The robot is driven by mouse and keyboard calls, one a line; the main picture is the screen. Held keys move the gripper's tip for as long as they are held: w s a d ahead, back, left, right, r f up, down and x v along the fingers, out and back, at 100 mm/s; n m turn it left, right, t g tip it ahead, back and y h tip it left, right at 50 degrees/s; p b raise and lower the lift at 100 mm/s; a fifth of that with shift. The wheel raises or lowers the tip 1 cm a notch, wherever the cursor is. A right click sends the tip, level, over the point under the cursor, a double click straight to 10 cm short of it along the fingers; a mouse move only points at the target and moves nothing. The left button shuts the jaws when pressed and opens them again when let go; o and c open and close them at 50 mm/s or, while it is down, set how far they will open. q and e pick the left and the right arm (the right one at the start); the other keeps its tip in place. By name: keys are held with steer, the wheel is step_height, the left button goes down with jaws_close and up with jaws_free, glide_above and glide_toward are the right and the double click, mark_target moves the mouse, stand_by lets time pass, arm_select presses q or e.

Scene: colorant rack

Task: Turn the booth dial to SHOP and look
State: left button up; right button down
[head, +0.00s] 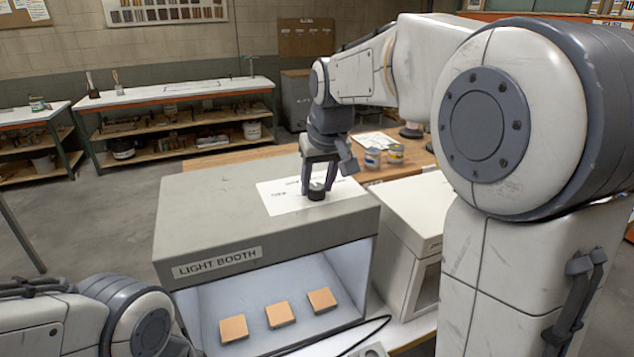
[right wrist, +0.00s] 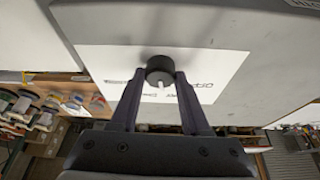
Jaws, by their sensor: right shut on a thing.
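The light booth (head: 190,222) is a grey box with a "LIGHT BOOTH" label on its front. A white card (head: 275,200) with printed words lies on its top. The black booth dial (head: 317,195) stands on the card; in the right wrist view the dial (right wrist: 160,66) has a white pointer mark. My right gripper (head: 317,190) is shut on the dial from above, a finger on each side. The card's words are too small or partly hidden to read. My left arm shows at the lower left, but its gripper is out of view.
Three orange-tan tiles, the middle one (head: 280,314) among them, lie in the lit booth. A white box (head: 405,215) stands right of the booth. Small cans (head: 373,157) stand on the wooden bench behind. A black cable (head: 350,340) runs along the front.

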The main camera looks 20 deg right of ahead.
steer(key=m+h, duration=0.1)
steer(key=m, duration=0.2)
steer(key=m+h, duration=0.1)
steer(key=m, duration=0.2)
steer(key=shift+a, duration=0.15)
steer(key=shift+r+g, duration=0.1)
steer(key=shift+g, duration=0.2)
steer(key=shift+c, duration=1.9)
jaws_free()
steer(key=b+v, duration=0.1)
steer(key=v, duration=0.9)
steer(key=shift+a+r, duration=0.15)
